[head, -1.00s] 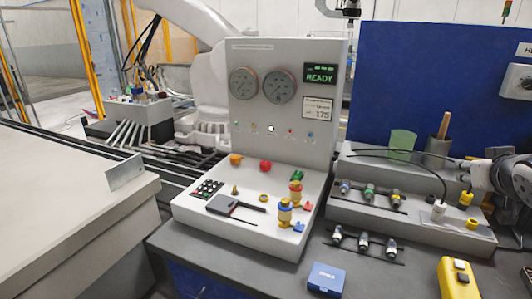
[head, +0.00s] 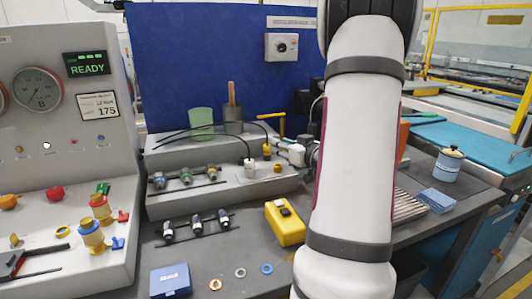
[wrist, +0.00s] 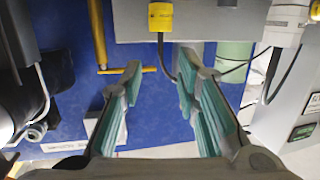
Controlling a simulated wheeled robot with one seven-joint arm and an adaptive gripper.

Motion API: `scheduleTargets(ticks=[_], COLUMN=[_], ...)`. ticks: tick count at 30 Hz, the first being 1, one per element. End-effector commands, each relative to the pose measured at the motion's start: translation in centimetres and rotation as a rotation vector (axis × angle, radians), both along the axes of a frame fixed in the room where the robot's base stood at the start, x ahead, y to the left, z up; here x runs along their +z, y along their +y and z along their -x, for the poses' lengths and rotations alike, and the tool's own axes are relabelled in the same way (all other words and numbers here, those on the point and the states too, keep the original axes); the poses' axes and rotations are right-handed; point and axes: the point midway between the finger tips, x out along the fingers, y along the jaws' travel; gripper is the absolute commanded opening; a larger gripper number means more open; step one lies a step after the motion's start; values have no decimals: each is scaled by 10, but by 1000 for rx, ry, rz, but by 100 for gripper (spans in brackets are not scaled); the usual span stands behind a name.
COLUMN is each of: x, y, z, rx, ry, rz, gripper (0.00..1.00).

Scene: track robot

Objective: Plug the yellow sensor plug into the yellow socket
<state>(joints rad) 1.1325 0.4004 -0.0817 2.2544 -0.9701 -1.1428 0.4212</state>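The yellow plug (head: 267,151) with its black cable stands over the grey stepped bench block. In the wrist view the yellow plug (wrist: 160,17) is ahead of my gripper, roughly in line with the gap between its fingers. My gripper (wrist: 160,62) is open and empty, with teal pads apart; the plug is beyond the fingertips. In the head view my gripper (head: 288,148) is small, partly hidden by my arm, and just right of the plug. A short yellow fitting (head: 278,168) sits on the block beside the plug. I cannot tell whether it is the socket.
A white plug (head: 249,164) with a black cable stands left of the yellow one. A yellow T-handle (head: 282,125), green cup (head: 201,119) and blue panel (head: 210,60) are behind. A yellow box (head: 285,222) lies in front. The console (head: 35,170) is at left.

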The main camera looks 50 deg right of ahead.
Motion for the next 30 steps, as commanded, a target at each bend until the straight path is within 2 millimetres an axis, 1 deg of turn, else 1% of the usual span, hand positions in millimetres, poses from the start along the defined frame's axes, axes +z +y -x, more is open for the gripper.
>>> scheduleTargets(ticks=[1, 3, 8, 10, 15, 18, 21, 27, 28, 29, 30], x=[-2, -3, -3, -5, -9, -10, -11, -10, -10, -10, -10], y=[-2, -4, -7, -10, -18, -22, -24, -24, -24, -24, -24], z=[-7, -14, -22, -28, -52, -62, -66, -67, -67, -67, -67], rx=[1, 1, 0, 0, 2, 0, -1, -1, -1, -1, -1], ry=[0, 0, 0, -1, 0, 0, 0, 0, 0, 0, 0], rz=[0, 0, 0, 0, 0, -1, -1, -1, -1, -1, -1], gripper=[30, 30, 30, 30, 30, 30, 30, 30, 27, 21, 12])
